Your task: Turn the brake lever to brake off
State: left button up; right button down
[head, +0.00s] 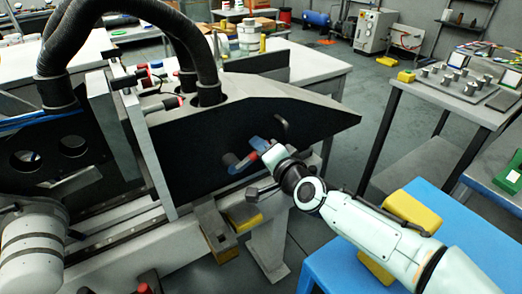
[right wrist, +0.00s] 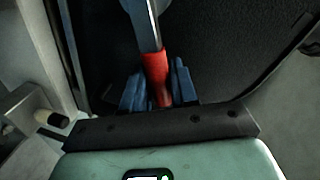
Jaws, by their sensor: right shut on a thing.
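The brake lever has a red grip and a grey metal arm. Its red grip (right wrist: 157,76) is between the blue fingers of my right gripper (right wrist: 158,88) in the right wrist view, and the grey arm runs up out of the picture. In the head view the lever (head: 243,163) is on the dark side panel of the machine, pointing up to the right from its lower left end. My right gripper (head: 262,150) is shut on its grip there. The fingers partly hide the grip. No brake marking is readable. My left gripper is not in view.
The machine's dark side panel (head: 310,122) with a small handle (head: 282,124) lies behind the lever. A black-knobbed handle (head: 254,193) sticks out below. A blue-topped table (head: 345,275) stands under my right arm. A table with metal pieces (head: 480,113) stands at right.

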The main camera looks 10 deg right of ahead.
dwell(0.3)
jog(key=c, duration=1)
grip_release()
jog(key=shift+c, duration=0.2)
jog(key=shift+s, duration=0.1)
jog(key=v, duration=1.3)
jog(key=shift+p, duration=0.3)
jog(key=shift+s, duration=0.1)
